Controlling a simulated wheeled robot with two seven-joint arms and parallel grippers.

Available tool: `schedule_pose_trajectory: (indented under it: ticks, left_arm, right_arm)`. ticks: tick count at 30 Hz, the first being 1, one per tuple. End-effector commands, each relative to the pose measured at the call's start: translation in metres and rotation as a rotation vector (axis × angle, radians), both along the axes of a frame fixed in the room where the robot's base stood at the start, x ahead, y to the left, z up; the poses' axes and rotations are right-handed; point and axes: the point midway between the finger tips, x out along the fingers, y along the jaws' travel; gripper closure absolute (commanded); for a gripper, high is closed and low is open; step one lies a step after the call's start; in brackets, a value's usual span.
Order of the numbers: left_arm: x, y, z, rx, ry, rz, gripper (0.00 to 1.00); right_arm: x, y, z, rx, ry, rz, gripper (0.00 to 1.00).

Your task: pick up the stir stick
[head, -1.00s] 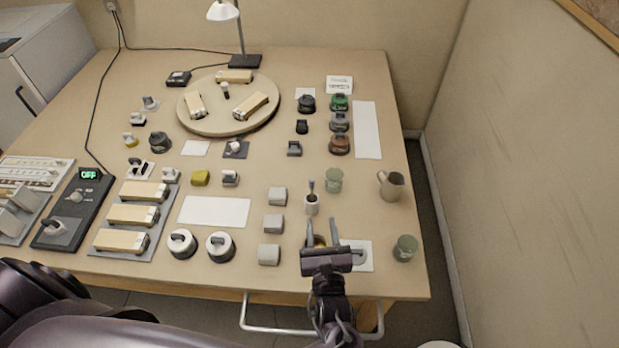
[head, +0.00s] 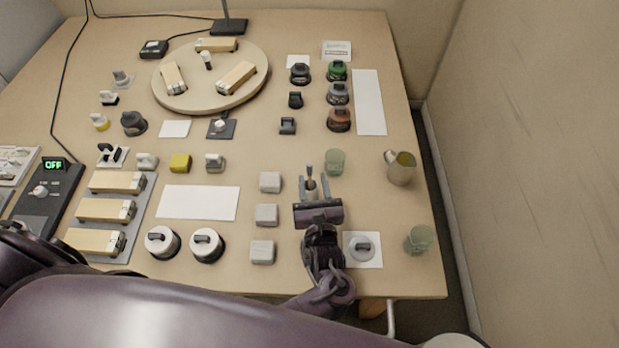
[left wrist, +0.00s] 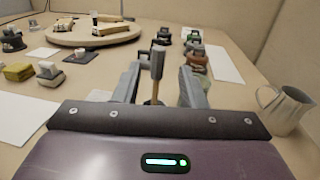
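The stir stick (head: 309,170) stands up in a small cup (head: 311,187) right of the table's middle, its grey handle at the top. In the left wrist view the stir stick (left wrist: 157,64) shows upright between the two fingers, with a gap on both sides. My left gripper (head: 316,180) is open, low over the table at the near side of the cup, its fingers pointing away from me. My gripper body hides the lower part of the cup. My right gripper is not in view.
A green glass (head: 335,161) stands close behind and right of the fingers. A metal pitcher (head: 401,170) stands further right. Grey blocks (head: 267,215) line up left of the gripper. A lidded round piece (head: 362,247) lies on a white card at front right.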

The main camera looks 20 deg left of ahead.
Motion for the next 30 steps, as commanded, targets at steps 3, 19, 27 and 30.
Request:
schedule_pose_trajectory:
  ticks: [3, 19, 27, 30]
  left_arm:
    - [0.016, 0.01, 0.002, 0.002, -0.001, 0.002, 0.62]
    - [0.041, 0.022, -0.001, -0.001, 0.0, 0.0, 0.69]
    - [0.041, 0.022, -0.001, -0.001, 0.0, 0.0, 1.0]
    - [0.041, 0.022, -0.001, -0.001, 0.0, 0.0, 1.0]
  right_arm:
    - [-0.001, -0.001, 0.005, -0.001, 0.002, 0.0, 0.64]
    - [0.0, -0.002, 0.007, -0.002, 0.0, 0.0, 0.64]
    - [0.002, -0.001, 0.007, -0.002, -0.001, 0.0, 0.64]
    - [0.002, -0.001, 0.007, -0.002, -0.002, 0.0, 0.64]
